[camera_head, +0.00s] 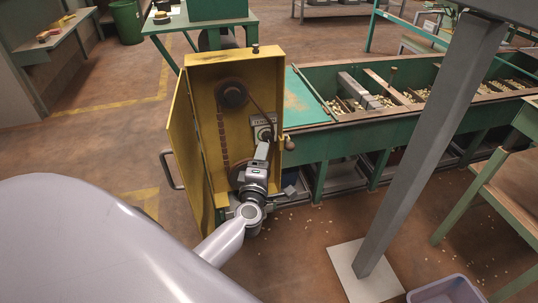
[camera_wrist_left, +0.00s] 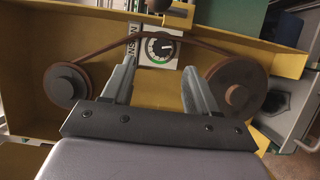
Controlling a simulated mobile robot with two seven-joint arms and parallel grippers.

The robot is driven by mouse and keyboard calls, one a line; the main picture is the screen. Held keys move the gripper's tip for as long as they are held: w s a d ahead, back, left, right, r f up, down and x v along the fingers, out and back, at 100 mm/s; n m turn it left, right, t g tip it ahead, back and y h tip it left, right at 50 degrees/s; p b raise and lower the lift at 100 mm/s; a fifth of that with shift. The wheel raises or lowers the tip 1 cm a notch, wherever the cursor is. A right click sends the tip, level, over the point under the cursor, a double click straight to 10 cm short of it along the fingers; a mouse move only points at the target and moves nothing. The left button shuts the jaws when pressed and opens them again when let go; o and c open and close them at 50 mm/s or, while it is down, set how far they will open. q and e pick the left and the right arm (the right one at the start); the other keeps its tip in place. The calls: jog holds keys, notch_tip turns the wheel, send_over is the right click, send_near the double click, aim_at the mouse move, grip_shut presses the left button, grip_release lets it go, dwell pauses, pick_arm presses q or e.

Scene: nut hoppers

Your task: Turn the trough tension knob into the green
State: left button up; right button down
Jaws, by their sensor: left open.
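The tension gauge (camera_wrist_left: 160,47) is a dark round dial with pale marks and a green part, on a white plate inside the open yellow cabinet (camera_head: 205,75). In the head view the plate with its label (camera_head: 263,121) shows just above my left gripper (camera_head: 264,147), which partly hides the dial. My left gripper (camera_wrist_left: 158,70) is open and empty. Its fingers point toward the dial, one to each side of it in the picture; I cannot tell how far apart they are in depth. A brownish ball knob (camera_head: 287,143) sticks out at the cabinet's right side.
A belt runs over an upper pulley (camera_head: 232,94) and a lower pulley inside the cabinet. The yellow door (camera_head: 180,140) stands open at the left. A green trough (camera_head: 345,140) with nuts extends right. A grey post (camera_head: 430,130) stands at the right.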

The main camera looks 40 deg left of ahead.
aim_at(267, 139)
pick_arm(q)
jog(key=shift+b+x, duration=1.35)
jog(key=shift+x, duration=2.35)
jog(key=shift+s+a+f, duration=0.1)
jog(key=shift+a, duration=0.05)
jog(key=c, duration=1.1)
